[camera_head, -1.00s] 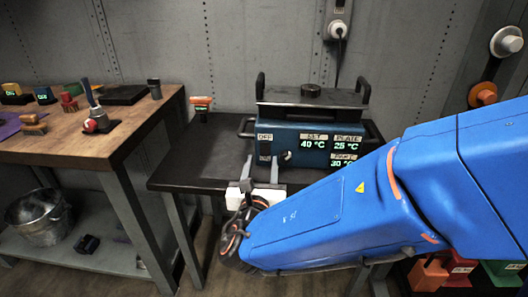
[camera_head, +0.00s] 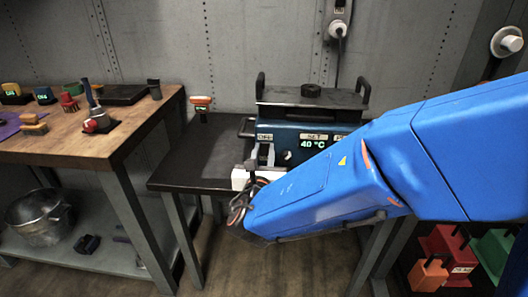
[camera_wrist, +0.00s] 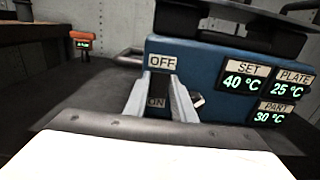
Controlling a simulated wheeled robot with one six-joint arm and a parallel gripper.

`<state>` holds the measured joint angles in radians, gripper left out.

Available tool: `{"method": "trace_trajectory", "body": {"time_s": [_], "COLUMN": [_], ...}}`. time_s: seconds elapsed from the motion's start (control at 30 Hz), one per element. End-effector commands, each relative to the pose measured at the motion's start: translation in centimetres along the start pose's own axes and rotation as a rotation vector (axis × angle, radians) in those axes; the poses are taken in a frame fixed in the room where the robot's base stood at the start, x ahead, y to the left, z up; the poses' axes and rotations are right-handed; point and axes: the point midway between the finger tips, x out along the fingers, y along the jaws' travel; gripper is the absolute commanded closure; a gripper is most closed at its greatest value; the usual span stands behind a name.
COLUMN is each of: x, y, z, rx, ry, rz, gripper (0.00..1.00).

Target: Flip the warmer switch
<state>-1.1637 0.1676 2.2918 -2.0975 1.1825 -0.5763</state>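The warmer (camera_head: 281,147) is a blue box with a black lid on a dark table. It also shows in the wrist view (camera_wrist: 212,78), with displays reading SET 40 °C, PLATE 25 °C and PART 30 °C. Its dark switch (camera_wrist: 158,84) sits between an OFF label above and an ON label below; its position is hard to tell. My gripper (camera_wrist: 159,77) is open, its two grey fingers apart on either side of the switch area. Whether they touch the panel is unclear. In the head view my gripper (camera_head: 262,157) is at the warmer's front left.
The warmer has side handles and a small knob right of the switch. An orange-topped device (camera_head: 201,102) stands at the back of the dark table (camera_head: 196,160). A wooden workbench (camera_head: 60,142) with tools stands left. The dark table's left part is clear.

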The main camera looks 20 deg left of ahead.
Motion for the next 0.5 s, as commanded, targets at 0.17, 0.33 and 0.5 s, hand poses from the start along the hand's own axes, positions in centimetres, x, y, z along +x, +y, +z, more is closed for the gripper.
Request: {"method": "trace_trajectory", "body": {"time_s": [0.17,0.33,0.5], "x": [-0.01,0.00,-0.05], "y": [0.00,-0.01,-0.03], "z": [-0.05,-0.46,-0.81], "rx": [-0.001,-0.005,-0.005], "ry": [-0.003,-0.062,-0.170], "rz": [0.000,-0.002,-0.003], "gripper": [0.99,0.99,0.99]}}
